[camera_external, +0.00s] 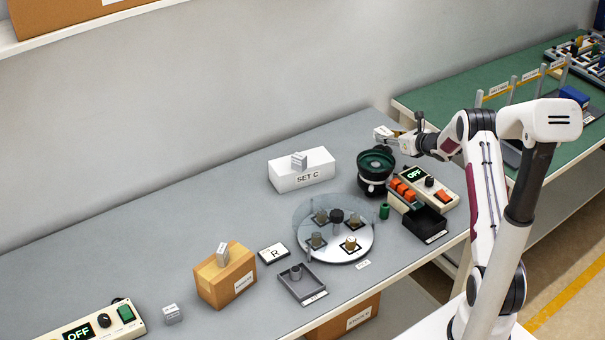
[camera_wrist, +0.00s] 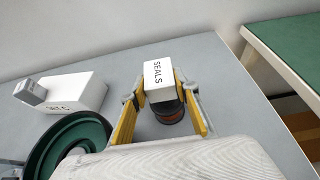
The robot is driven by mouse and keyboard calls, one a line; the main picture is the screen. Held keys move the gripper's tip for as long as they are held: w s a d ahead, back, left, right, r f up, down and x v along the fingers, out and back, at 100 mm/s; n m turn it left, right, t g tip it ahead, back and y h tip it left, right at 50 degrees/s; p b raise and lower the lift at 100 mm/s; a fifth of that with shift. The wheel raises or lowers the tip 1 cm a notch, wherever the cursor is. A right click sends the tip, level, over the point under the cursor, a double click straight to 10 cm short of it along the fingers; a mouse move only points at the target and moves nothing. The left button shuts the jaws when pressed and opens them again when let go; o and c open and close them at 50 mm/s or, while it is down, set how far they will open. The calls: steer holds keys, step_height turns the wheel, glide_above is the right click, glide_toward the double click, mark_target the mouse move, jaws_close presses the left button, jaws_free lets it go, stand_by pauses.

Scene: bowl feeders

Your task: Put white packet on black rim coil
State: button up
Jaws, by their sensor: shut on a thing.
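The white packet, marked SEALS (camera_wrist: 158,82), is between the yellow-padded fingers of my gripper (camera_wrist: 160,88), which is shut on it. In the external view, my gripper (camera_external: 389,134) holds the white packet (camera_external: 380,132) above and behind the green bowl feeder. A round dark coil with a black rim and a reddish band (camera_wrist: 168,114) shows just below the packet in the wrist view. The packet covers part of it, and I cannot tell whether they touch. In the external view I cannot make the coil out.
The green bowl feeder (camera_external: 376,162) stands close to my gripper. A white SET C box (camera_external: 302,177) with a small grey block on top is to its left. An OFF control box (camera_external: 440,190), black bin (camera_external: 424,226) and round turntable (camera_external: 335,252) are nearer. The back-left bench is clear.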

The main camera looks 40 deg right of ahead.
steer(key=shift+f, duration=0.1)
steer(key=shift+f, duration=1.75)
steer(key=shift+f, duration=0.2)
steer(key=o, duration=1.1)
steer(key=shift+r, duration=0.1)
steer(key=shift+r, duration=0.15)
steer(key=shift+v, duration=5.95)
